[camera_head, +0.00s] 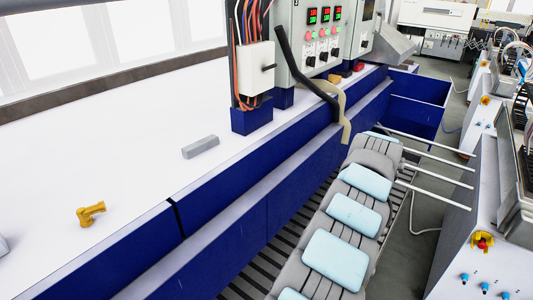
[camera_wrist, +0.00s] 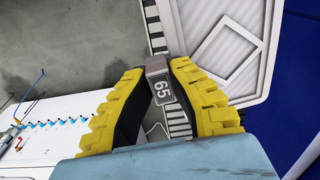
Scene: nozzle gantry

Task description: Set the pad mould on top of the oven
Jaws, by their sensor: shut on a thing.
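A small grey block with a dark plate marked 65, which I take for the pad mould (camera_wrist: 162,82), shows in the wrist view. My gripper (camera_wrist: 160,80) has yellow ribbed fingers that close in on both sides of this block. It is shut on the block, with floor visible beyond. A light blue body fills the bottom of the wrist view. My gripper does not show clearly in the head view. I cannot tell for sure which thing is the oven.
A white counter (camera_head: 80,155) holds a grey bar (camera_head: 200,147) and a yellow fitting (camera_head: 90,213). A control cabinet (camera_head: 325,40) stands behind them. Light blue pads (camera_head: 333,255) lie on grey carriers along a conveyor. A white panel (camera_wrist: 205,25) shows in the wrist view.

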